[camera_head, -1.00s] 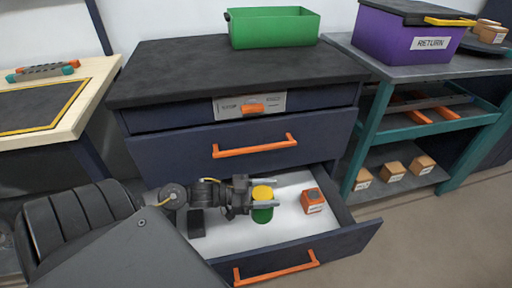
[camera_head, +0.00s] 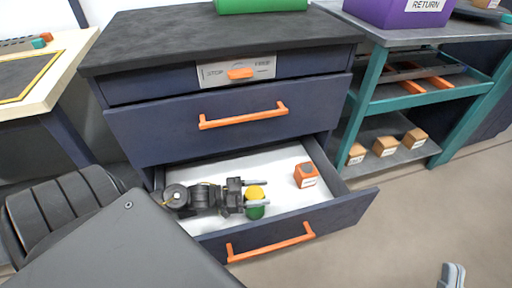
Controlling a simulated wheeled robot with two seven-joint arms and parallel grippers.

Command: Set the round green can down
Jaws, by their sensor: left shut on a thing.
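The round green can (camera_head: 256,212) has a yellow top and stands roughly upright between the fingers of my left gripper (camera_head: 257,192). The gripper is shut on it, its fingers on either side. The can is over the open lower drawer (camera_head: 274,160), near its front wall. I cannot tell whether its base touches the white drawer floor. Only a grey tip, which looks like my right gripper (camera_head: 452,274), shows at the bottom right edge. Its jaws cannot be made out.
An orange box (camera_head: 306,175) stands in the drawer to the right of the can. White floor behind the can is clear. The drawer front has an orange handle (camera_head: 270,242). A teal shelf (camera_head: 424,98) with small boxes stands to the right.

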